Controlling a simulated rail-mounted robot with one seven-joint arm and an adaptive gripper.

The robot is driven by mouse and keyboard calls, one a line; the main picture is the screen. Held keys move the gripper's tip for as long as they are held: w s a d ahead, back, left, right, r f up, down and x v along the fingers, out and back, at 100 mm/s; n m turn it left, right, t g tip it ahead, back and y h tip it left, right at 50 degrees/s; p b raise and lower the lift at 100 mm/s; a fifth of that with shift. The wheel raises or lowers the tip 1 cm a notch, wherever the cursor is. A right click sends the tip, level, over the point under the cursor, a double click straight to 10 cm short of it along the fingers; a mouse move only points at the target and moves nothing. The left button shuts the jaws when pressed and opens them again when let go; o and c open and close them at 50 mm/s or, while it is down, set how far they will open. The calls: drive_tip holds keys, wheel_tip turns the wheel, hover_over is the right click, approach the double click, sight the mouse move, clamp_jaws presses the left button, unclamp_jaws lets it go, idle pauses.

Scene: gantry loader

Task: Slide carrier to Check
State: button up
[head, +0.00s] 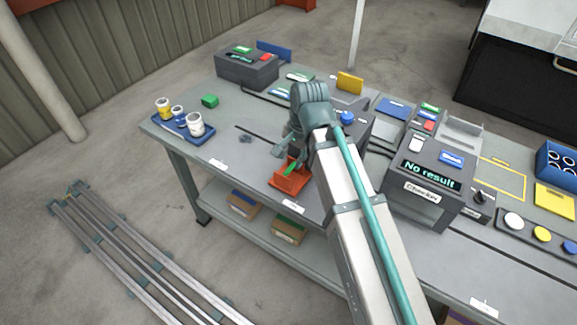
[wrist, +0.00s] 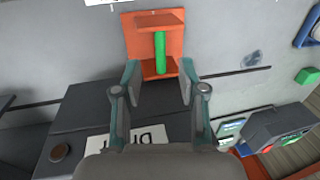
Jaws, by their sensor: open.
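The orange-red carrier (head: 292,181) with a green upright bar (head: 290,168) sits near the table's front edge, left of my arm. In the wrist view the carrier (wrist: 128,36) is at the top, with its green bar (wrist: 160,52) in the middle. My gripper (wrist: 159,78) is open, its fingertips on either side of the bar's lower end; I see no contact. In the head view my gripper (head: 287,148) is just above and behind the carrier, partly covered by my arm. The check station (head: 428,190), a grey box whose display reads "No result", stands to the right.
A dark machine with an upside-down label (wrist: 125,141) is close below my gripper in the wrist view. A blue tray with several pots (head: 183,128) is at the left. A grey box (head: 247,67) is at the back. A panel with round buttons (head: 541,233) lies at the right.

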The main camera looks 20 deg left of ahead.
sight(288, 170)
drive_tip(key=shift+w+a+f+p, duration=0.1)
drive_tip(key=shift+a+f+p, duration=0.15)
drive_tip(key=shift+f, duration=1.25)
drive_tip(key=shift+w+a+f+p, duration=0.1)
drive_tip(key=shift+a+f, duration=0.2)
drive_tip(key=shift+f, duration=1.15)
clamp_jaws()
